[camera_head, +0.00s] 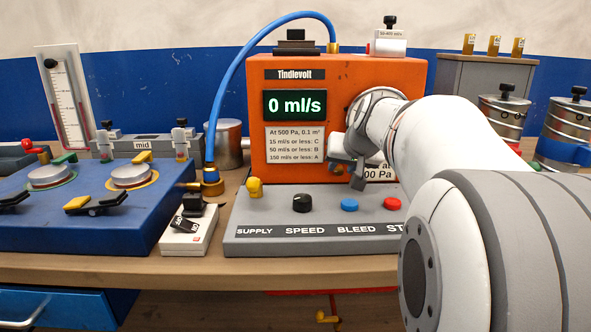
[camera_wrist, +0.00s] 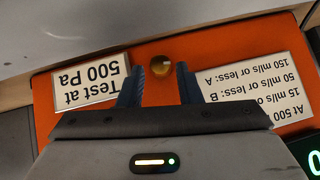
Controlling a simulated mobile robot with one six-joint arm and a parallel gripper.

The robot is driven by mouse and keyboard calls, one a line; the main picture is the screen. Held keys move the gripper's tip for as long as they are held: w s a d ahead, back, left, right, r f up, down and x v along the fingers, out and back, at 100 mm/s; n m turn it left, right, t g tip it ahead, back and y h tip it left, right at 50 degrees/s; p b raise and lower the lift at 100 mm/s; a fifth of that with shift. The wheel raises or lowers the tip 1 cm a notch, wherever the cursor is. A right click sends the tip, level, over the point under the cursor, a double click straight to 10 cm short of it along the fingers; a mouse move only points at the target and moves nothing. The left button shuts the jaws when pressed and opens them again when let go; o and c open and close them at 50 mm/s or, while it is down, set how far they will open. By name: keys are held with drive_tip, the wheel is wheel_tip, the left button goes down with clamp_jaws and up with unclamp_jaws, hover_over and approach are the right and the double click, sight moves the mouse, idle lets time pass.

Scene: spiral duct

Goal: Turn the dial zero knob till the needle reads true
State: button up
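My gripper (camera_wrist: 160,74) is open, with one dark finger on each side of the knob and a gap to both. I cannot tell how deep the tips reach around it. In the head view my gripper (camera_head: 349,176) is at the tester's front, and my arm hides the right part of that front. No dial face or needle can be made out in either view.
Below is the tester's grey panel (camera_head: 275,228) with a yellow supply knob (camera_head: 254,188), black speed knob (camera_head: 303,203), blue button (camera_head: 349,205) and red button (camera_head: 392,204). A blue hose (camera_head: 233,75) arches at left. The display (camera_head: 296,105) reads 0 ml/s.

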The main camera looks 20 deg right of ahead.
drive_tip(key=shift+w+f, duration=0.45)
clamp_jaws()
drive_tip(key=shift+s+d+f+y+b, duration=0.1)
drive_tip(key=shift+d+f+y+b, duration=0.15)
drive_tip(key=shift+b, duration=0.2)
drive_tip(key=shift+a+r+m+y+b, duration=0.1)
drive_tip(key=shift+r+m+y+b, duration=0.05)
drive_tip(key=shift+m+y+b, duration=0.2)
unclamp_jaws()
drive_tip(key=shift+r, duration=0.1)
